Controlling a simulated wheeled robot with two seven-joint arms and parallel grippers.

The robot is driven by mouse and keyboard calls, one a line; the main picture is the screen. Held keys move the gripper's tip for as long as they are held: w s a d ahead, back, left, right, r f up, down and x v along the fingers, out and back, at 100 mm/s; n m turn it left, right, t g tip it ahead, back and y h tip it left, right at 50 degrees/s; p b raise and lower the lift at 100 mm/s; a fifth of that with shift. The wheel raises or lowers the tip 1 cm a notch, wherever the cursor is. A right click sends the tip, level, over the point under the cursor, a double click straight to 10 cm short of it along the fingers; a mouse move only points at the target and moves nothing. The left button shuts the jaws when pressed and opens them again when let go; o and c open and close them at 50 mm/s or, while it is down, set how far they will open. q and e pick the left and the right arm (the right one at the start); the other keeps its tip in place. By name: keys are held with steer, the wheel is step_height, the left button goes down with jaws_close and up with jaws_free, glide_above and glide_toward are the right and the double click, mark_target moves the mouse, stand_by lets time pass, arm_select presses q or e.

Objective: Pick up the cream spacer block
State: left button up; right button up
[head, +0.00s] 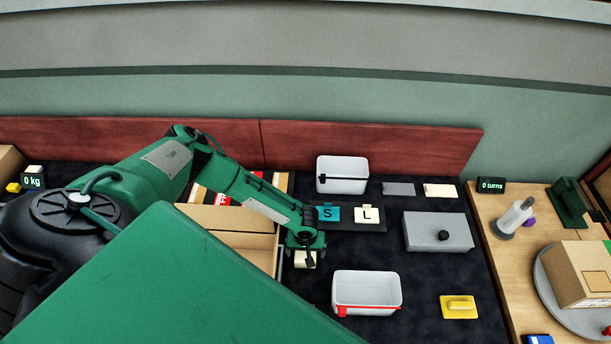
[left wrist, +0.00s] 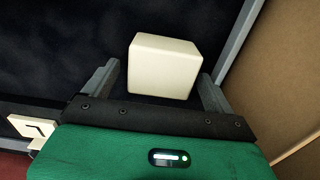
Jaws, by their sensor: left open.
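The cream spacer block (head: 303,260) sits on the dark mat, just right of the open cardboard box. In the left wrist view the cream block (left wrist: 162,66) is a plain block with rounded edges. My left gripper (head: 305,252) is over it, pointing down, and hides part of it in the head view. In the left wrist view the left gripper (left wrist: 160,80) is open, one finger on each side of the block. A dark gap shows at the left finger; the right finger is close to the block. My right gripper is not in view.
The cardboard box (head: 228,220) stands close left of the block. White bins stand behind (head: 342,185) and at front right (head: 366,309). S (head: 327,213) and L (head: 368,214) tiles, a grey lidded box (head: 437,231), a pale flat block (head: 440,190) and a yellow handled piece (head: 459,307) lie rightward.

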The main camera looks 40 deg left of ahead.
arm_select(q)
steer(key=shift+f, duration=0.15)
steer(key=c, duration=1.1)
steer(key=shift+o, duration=0.2)
